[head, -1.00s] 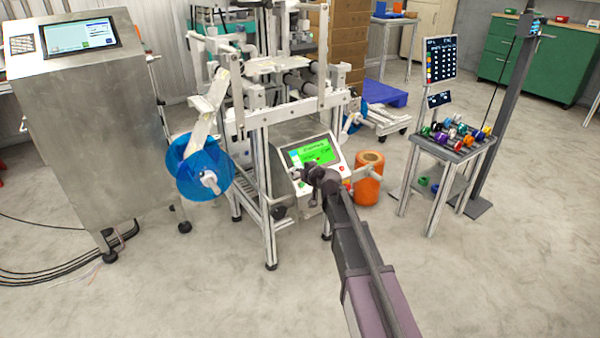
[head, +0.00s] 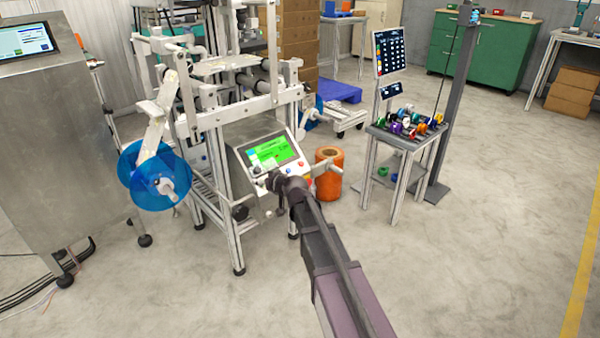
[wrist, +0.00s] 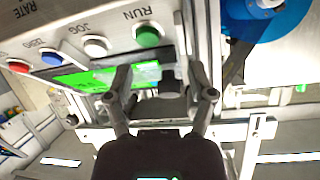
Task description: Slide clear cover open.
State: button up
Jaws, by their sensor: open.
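My gripper (head: 270,180) is open in front of the machine's control panel. In the wrist view my gripper (wrist: 159,74) has its two fingers spread apart, with the panel behind them. A pale, see-through patch (wrist: 146,73) shows between the fingers, by the green screen; I cannot tell for sure if it is the clear cover. The control panel (wrist: 110,22) carries a green RUN button (wrist: 148,35) and a white JOG button (wrist: 96,46). In the head view the panel's lit green screen (head: 272,152) is above my gripper, which hides part of the panel's lower left.
A blue reel (head: 155,186) hangs left of the panel on the machine frame (head: 235,115). An orange roll (head: 328,174) stands on the floor to the right. A small table (head: 398,139) with colored spools is farther right. The floor between is clear.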

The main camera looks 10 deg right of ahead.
jog(key=p+v, duration=0.6)
jog(key=v, duration=0.9)
jog(key=s+d+r+g+h+p, duration=0.1)
jog(key=s+r+g+p, duration=0.2)
jog(key=r+p, duration=0.3)
jog(key=s+d+r+m+g+h+p, duration=0.1)
jog(key=s+r+g+p, duration=0.3)
jog(key=p, duration=1.1)
notch_tip(320, 180, up, 3)
jog(key=s, duration=0.2)
jog(key=shift+s+f+h+p, duration=0.2)
jog(key=shift+s+h+p, duration=0.1)
dwell(0.4)
